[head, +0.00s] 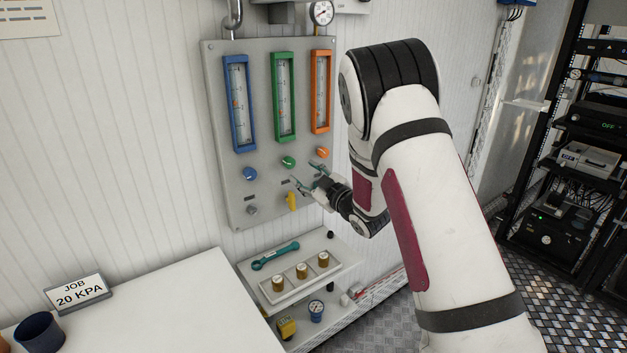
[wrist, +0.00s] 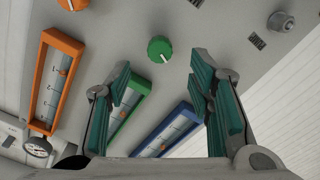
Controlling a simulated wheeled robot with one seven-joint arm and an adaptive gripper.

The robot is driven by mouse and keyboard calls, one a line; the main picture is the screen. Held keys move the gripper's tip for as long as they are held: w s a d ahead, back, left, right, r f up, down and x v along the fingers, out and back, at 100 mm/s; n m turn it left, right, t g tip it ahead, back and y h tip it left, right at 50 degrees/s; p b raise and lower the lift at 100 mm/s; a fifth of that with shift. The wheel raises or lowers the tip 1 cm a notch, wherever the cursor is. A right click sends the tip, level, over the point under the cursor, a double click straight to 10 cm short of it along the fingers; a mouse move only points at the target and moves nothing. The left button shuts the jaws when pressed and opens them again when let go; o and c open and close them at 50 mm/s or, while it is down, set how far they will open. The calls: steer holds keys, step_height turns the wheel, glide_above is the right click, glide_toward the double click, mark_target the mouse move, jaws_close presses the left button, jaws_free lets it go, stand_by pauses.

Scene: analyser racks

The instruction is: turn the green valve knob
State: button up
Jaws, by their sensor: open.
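The green valve knob (head: 288,161) sits on the grey panel (head: 236,190) below the green-framed gauge (head: 283,98). In the wrist view the green knob (wrist: 160,49) is upper middle, with a pale line on its face. My gripper (head: 303,186) is in front of the panel, a little below and right of the green knob. In the wrist view my gripper (wrist: 163,82) has its two teal-padded fingers spread wide and empty. The knob shows beyond the fingertips, in line with the gap between them, and is not between the pads.
A blue knob (head: 250,174) is left of the green one and an orange knob (head: 322,152) right. A shelf holds a teal wrench (head: 275,256). A white table (head: 170,305) carries a "JOB 20 KPA" sign (head: 79,292).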

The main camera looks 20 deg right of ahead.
steer(key=v, duration=0.3)
steer(key=shift+s+d, duration=0.1)
steer(key=shift+s, duration=0.05)
stand_by(1.1)
